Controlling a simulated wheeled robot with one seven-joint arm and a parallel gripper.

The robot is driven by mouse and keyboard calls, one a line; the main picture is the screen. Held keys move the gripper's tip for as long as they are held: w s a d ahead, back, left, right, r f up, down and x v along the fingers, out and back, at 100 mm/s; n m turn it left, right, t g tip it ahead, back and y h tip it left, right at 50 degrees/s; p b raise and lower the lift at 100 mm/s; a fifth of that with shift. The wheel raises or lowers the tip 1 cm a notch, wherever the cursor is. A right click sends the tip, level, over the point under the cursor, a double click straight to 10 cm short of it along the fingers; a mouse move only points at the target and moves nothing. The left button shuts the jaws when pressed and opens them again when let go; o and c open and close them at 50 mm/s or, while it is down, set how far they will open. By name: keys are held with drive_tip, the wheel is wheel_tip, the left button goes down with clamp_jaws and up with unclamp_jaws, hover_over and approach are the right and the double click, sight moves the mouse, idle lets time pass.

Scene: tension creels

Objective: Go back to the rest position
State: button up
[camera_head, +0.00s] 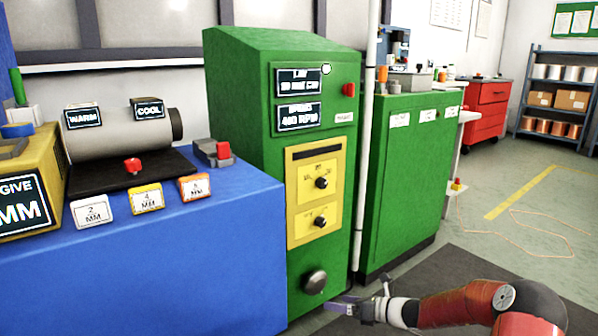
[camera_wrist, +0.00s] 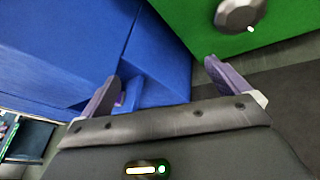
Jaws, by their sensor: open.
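My gripper (camera_head: 352,303) is at the bottom of the head view, low in front of the green control cabinet (camera_head: 240,130). The wrist view shows its two purple fingers (camera_wrist: 165,85) spread apart with nothing between them. My red and grey arm reaches in from the lower right. A dark round knob (camera_head: 314,282) sits low on the cabinet front, just left of and above my fingers. It also shows in the wrist view (camera_wrist: 240,14), beyond the right finger and apart from it.
A blue bench (camera_head: 190,270) stands at the left with a grey roller (camera_head: 120,135) and small labelled blocks (camera_head: 146,198). A yellow panel with two knobs (camera_head: 320,195) is on the cabinet. A second green cabinet (camera_head: 405,190) stands behind. Open floor (camera_head: 480,235) lies to the right, with a thin cable.

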drive_tip(key=s+a+r+n+g+h+p, duration=0.2)
drive_tip(key=s+a+r+n+g+h, duration=0.1)
drive_tip(key=s+r+n, duration=0.5)
drive_tip(key=s+a+r+n+g+h+p, duration=0.1)
drive_tip(key=s+a+r+n+g+h, duration=0.15)
drive_tip(key=s+r+n, duration=0.6)
drive_tip(key=s+d+r+n+t+h+p, duration=0.1)
drive_tip(key=s+d+r+n+h, duration=0.1)
drive_tip(key=s+r+n, duration=0.2)
drive_tip(key=s+d+r+n+t+h+p, duration=0.1)
drive_tip(key=s+d+r+n+h, duration=0.2)
drive_tip(key=s, duration=0.8)
drive_tip(key=s+d+r+n+t+h+p, duration=0.1)
drive_tip(key=s+d+r+n+h+p, duration=0.1)
drive_tip(key=s+r+n, duration=0.4)
drive_tip(key=shift+s+d+r, duration=0.25)
drive_tip(key=shift+s+d, duration=0.35)
drive_tip(key=shift+s, duration=0.4)
drive_tip(key=shift+n+t+h, duration=0.25)
